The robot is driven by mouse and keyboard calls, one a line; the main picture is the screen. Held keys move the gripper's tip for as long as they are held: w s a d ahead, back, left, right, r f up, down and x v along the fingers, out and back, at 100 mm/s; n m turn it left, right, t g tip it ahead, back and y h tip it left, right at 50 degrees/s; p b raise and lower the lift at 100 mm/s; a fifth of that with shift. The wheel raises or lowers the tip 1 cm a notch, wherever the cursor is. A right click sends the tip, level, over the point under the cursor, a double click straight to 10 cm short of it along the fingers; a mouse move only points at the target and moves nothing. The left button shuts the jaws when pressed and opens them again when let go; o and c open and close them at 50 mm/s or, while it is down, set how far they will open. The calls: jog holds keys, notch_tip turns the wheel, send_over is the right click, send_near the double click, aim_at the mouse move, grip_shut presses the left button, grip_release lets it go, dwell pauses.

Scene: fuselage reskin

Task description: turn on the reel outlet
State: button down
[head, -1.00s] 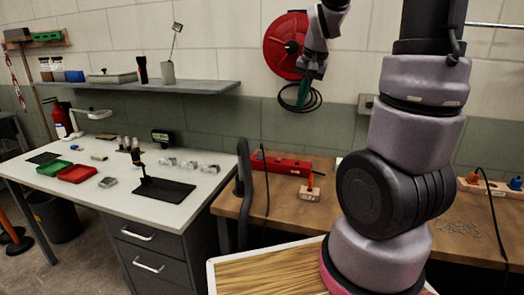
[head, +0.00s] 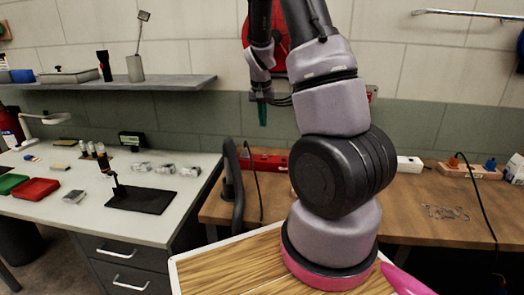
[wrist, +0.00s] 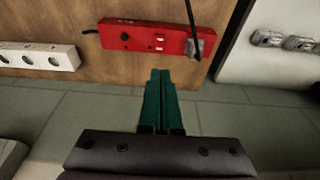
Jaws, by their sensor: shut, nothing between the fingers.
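My gripper (head: 262,113) has green fingers, closed and empty, and points down in front of the wall above the wooden bench. In the wrist view its fingertips (wrist: 160,74) are together, just short of a red power strip (wrist: 150,38) on the bench and apart from it. The red reel (head: 249,35) on the wall is largely hidden behind my arm. A small red and grey wall box (head: 371,92) shows beside my arm.
A white socket strip (wrist: 40,56) lies left of the red one in the wrist view. A black cable (head: 255,180) rises from the bench. A white table (head: 150,215) with trays and small parts stands left. The right bench has a wooden socket block (head: 470,170).

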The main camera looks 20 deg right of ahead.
aim_at(264, 157)
jog(key=x, duration=0.8)
jog(key=s+x, duration=0.1)
jog(key=x, duration=0.3)
jog(key=shift+a+f, duration=0.25)
jog(key=shift+f, duration=0.75)
jog(key=shift+s+f, duration=0.15)
jog(key=shift+f, duration=0.15)
jog(key=shift+a, duration=0.15)
jog(key=shift+r, duration=0.1)
jog(key=shift+w+d+r, duration=0.25)
jog(key=shift+w+d, duration=0.25)
jog(key=shift+w, duration=0.15)
